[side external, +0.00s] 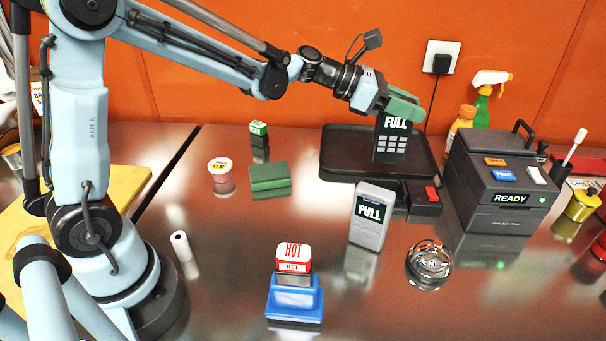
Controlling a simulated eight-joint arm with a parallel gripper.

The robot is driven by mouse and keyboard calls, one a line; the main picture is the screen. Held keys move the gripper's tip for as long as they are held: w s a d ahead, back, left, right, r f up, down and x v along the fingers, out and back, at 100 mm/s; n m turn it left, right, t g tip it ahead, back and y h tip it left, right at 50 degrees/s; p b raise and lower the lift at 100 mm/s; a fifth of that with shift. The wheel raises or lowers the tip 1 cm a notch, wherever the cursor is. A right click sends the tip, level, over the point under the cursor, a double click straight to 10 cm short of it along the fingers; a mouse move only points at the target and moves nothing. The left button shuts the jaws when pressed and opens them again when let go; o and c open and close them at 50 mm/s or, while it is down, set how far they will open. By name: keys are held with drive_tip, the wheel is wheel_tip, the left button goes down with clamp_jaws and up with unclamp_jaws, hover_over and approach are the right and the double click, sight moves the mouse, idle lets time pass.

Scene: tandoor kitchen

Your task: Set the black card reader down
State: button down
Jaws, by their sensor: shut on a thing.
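The black card reader (390,145) is upright, with a lit screen reading FULL and a pale keypad below. My gripper (402,106), with green fingers, is shut on its top end. The reader is over the black tray (340,155) at the back of the counter. I cannot tell whether its lower end touches the tray.
A grey device reading FULL (371,214) and a black box with a red button (424,199) stand in front of the tray. A black READY machine (497,182) is to the right.

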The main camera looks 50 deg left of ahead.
drive_tip(key=s+a, duration=0.7)
wheel_tip(320, 180, down, 11)
drive_tip(key=shift+s+a+r, duration=0.2)
drive_tip(key=shift+s+a, duration=0.15)
drive_tip(key=shift+s, duration=0.05)
drive_tip(key=shift+f, duration=0.1)
drive_tip(key=c, duration=0.7)
unclamp_jaws()
